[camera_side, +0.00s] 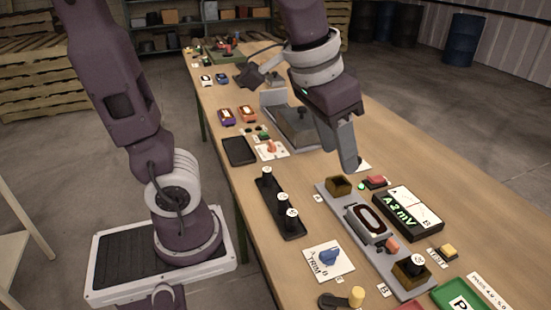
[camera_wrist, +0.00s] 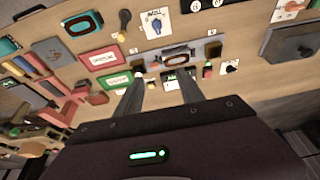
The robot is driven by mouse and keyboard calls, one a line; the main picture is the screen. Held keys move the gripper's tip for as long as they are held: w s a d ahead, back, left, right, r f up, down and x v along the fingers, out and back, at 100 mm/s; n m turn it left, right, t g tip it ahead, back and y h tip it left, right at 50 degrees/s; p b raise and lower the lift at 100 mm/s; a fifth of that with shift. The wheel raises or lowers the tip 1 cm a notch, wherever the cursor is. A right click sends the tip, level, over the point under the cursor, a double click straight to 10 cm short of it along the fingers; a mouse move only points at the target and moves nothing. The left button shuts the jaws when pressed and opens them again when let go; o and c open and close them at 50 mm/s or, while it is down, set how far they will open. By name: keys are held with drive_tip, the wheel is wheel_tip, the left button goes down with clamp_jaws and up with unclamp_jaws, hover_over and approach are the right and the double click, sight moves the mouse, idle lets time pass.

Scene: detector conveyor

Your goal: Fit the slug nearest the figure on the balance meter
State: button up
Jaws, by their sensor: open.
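The slug rack (camera_side: 285,222), a dark strip, holds three dark slugs with white tops: a far one (camera_side: 266,171), a middle one (camera_side: 284,198) and a near one (camera_side: 291,214). Their labels are too small to read. Another slug (camera_side: 417,261) sits in the near brown cup (camera_side: 408,277); the far brown cup (camera_side: 338,185) looks empty. A ring-shaped coil (camera_side: 369,220) stands between the cups. The balance meter (camera_side: 408,216) shows green characters like "A 2 mV". My gripper (camera_side: 352,166) is open and empty above the far cup's end; its spread fingers show in the wrist view (camera_wrist: 160,90).
A TRIM card with a blue knob (camera_side: 329,257) and a yellow-tipped lever (camera_side: 355,297) lie near the front. A red button (camera_side: 375,181), a yellow button (camera_side: 448,250) and a green tray (camera_side: 460,299) flank the meter. A grey box (camera_side: 296,128) stands behind. A dark empty tray (camera_side: 239,151) lies left.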

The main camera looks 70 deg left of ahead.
drive_tip(key=s+a+f+t, duration=0.1)
drive_tip(key=s+a, duration=0.1)
drive_tip(key=s, duration=0.8)
drive_tip(key=shift+a+f+t, duration=0.3)
drive_tip(key=shift+a+f, duration=0.05)
